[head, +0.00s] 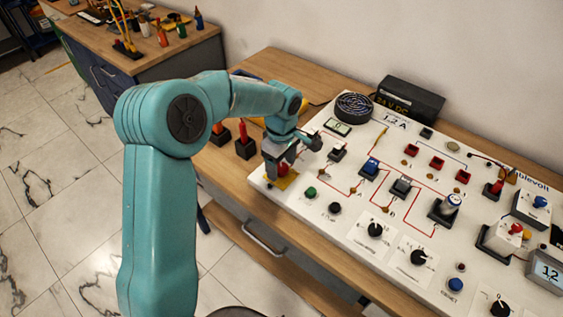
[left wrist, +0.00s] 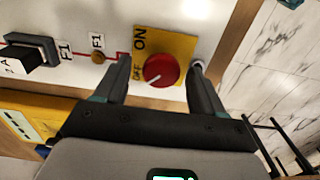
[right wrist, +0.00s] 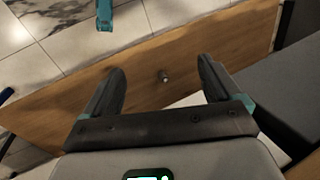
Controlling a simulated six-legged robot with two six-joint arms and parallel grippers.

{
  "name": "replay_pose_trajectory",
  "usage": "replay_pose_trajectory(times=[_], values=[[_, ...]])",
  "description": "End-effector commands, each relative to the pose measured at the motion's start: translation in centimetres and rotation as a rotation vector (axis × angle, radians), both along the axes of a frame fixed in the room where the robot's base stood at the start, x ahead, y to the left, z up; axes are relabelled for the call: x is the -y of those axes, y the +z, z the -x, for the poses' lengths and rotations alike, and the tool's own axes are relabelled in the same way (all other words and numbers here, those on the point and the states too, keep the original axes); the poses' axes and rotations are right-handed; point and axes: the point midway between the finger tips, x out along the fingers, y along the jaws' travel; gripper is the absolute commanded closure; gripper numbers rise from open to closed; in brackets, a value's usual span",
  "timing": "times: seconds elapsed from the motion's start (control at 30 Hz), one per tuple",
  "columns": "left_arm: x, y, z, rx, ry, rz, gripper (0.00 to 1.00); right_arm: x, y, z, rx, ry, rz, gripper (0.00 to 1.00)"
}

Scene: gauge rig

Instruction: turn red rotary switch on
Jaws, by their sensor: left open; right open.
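The red rotary switch (left wrist: 161,70) sits on a yellow plate (left wrist: 180,42) marked ON and OFF. In the left wrist view its white pointer line points toward the OFF side. My left gripper (left wrist: 158,72) is open, with one finger on each side of the red knob; I cannot tell if they touch it. My right gripper (right wrist: 160,75) is open and empty in the right wrist view, facing a wooden surface.
The white board (head: 325,228) carries several switches, dials and lamps to the right of the switch. A green button (head: 310,192) and a black button (head: 335,208) are close by. A black 24 V DC box (head: 410,98) stands behind the board.

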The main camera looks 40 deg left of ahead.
Motion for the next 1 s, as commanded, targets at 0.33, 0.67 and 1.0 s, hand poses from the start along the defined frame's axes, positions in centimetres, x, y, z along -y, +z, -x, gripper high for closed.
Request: replay_pose_trajectory(times=[0.33, 0.67, 1.0], values=[[0.01, -0.09, -0.10, 0.001, 0.000, 0.000, 0.60, 0.00, 0.01, 0.01, 0.000, 0.000, 0.000, 0.09], [0.00, -0.06, -0.10, 0.001, -0.011, -0.001, 0.86, 0.00, -0.05, 0.01, 0.000, 0.000, 0.000, 0.09], [0.00, -0.09, -0.14, 0.003, -0.178, 0.000, 0.86, 0.00, -0.61, 0.01, 0.000, 0.000, 0.000, 0.09]])
